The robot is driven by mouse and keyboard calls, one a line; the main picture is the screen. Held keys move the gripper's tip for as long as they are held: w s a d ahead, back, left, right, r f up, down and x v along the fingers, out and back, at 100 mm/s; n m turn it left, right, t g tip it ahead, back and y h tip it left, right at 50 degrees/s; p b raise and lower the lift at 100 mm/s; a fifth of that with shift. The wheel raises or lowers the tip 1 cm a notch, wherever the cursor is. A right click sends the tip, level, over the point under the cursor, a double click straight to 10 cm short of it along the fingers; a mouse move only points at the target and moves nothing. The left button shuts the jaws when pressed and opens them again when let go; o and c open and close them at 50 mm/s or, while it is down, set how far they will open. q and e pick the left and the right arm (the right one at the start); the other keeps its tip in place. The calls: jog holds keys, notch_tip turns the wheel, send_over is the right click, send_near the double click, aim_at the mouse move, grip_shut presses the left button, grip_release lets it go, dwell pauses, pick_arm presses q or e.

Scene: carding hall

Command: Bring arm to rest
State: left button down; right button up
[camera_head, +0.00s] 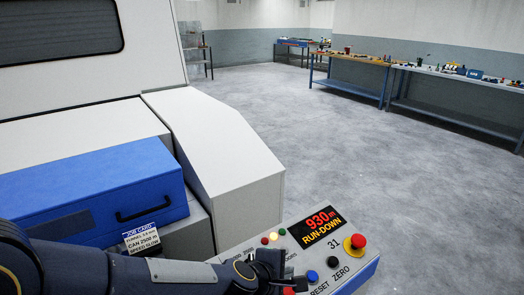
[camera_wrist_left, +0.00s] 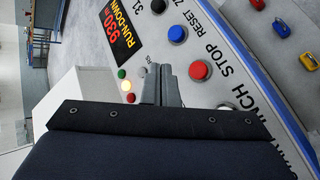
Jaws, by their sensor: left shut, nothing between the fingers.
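My left gripper (camera_head: 268,262) is shut and empty over the machine's sloping control panel (camera_head: 366,277). In the left wrist view its closed grey fingertips (camera_wrist_left: 158,68) show between the signal lamps and the red button (camera_wrist_left: 199,71). I cannot tell whether they touch the panel. The blue button (camera_head: 312,276) and the black button (camera_head: 333,262) are in front of the gripper, uncovered. The display (camera_head: 317,227) reads 930 m and RUN-DOWN. Of the red, yellow and green lamps, the yellow one (camera_head: 273,236) looks lit. My right gripper is not in view.
A red mushroom button (camera_head: 358,241) on a yellow base stands up from the panel. A blue box with a handle (camera_head: 100,190) and a job card (camera_head: 142,239) are close to my left arm. White machine covers (camera_head: 215,145) rise behind. Open floor (camera_head: 330,140) lies to the right, with workbenches (camera_head: 455,95) beyond.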

pick_arm(q)
jog(key=s+a+r+m+h, duration=0.1)
jog(key=s+a+r+m, duration=0.25)
jog(key=a, duration=0.35)
jog(key=s+a+r+m, duration=0.3)
jog(key=a+r+m, duration=0.1)
jog(key=a, duration=0.3)
jog(key=s+a+f+m+g+y, duration=0.2)
jog(key=s+a+f+m+y, duration=0.2)
jog(key=s+a, duration=0.9)
jog(key=shift+s+f+m, duration=0.55)
jog(key=shift+f, duration=0.05)
